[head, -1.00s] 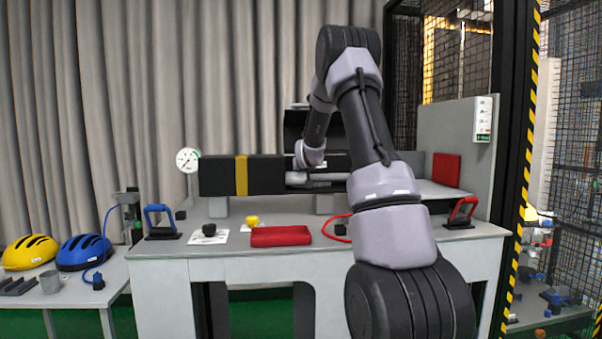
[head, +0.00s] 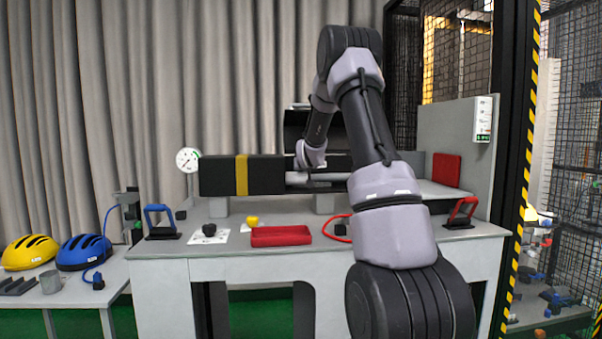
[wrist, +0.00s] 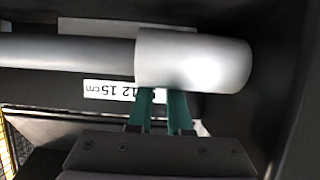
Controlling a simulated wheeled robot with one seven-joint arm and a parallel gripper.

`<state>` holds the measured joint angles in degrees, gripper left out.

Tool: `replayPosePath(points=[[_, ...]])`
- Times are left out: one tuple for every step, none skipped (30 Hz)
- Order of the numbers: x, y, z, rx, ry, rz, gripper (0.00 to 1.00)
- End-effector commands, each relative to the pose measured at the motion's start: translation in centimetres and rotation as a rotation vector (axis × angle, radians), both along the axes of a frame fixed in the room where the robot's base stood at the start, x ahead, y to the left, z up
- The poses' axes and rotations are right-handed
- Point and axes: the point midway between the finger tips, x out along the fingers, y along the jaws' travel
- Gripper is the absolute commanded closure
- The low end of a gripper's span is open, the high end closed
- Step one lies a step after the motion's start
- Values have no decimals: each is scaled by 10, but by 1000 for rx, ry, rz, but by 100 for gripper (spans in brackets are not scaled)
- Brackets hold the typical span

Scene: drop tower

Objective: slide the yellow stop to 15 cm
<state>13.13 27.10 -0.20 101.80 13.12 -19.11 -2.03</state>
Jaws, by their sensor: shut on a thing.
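In the wrist view my gripper (wrist: 161,112) has its two green fingers reaching in from below, a small gap between them, under the thick end of a pale grey cylinder (wrist: 195,60). What they hold is hidden there, and no yellow shows at the fingertips; I take it to be the yellow stop. The fingers cover the strip just right of the 12. In the head view my gripper is hidden behind the bench machine and arm.
A dial gauge (head: 188,160) stands left.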

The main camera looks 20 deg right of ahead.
Motion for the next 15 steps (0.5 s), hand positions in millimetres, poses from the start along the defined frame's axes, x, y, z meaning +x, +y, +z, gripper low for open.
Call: replayPosePath(points=[[-3, -10, 0, 0, 0, -6, 100], [-4, -15, 0, 0, 0, -8, 100], [-6, -21, 0, -1, 0, -7, 100], [-8, -27, 0, 0, 0, -9, 100], [-9, -32, 0, 0, 0, -9, 100], [-11, -38, 0, -1, 0, -7, 100], [-12, -43, 0, 0, 0, -9, 100], [-13, -46, 0, 0, -1, -8, 100], [-14, -51, 0, -1, -1, -7, 100], [-15, -53, 0, -1, -1, -6, 100], [-16, -56, 1, -1, -1, -6, 100], [-16, -58, 1, 0, -1, -5, 100], [-17, -58, 1, -1, -1, -4, 100], [-17, -59, 1, -1, -1, -4, 100], [-17, -60, 1, -1, -1, -4, 100]])
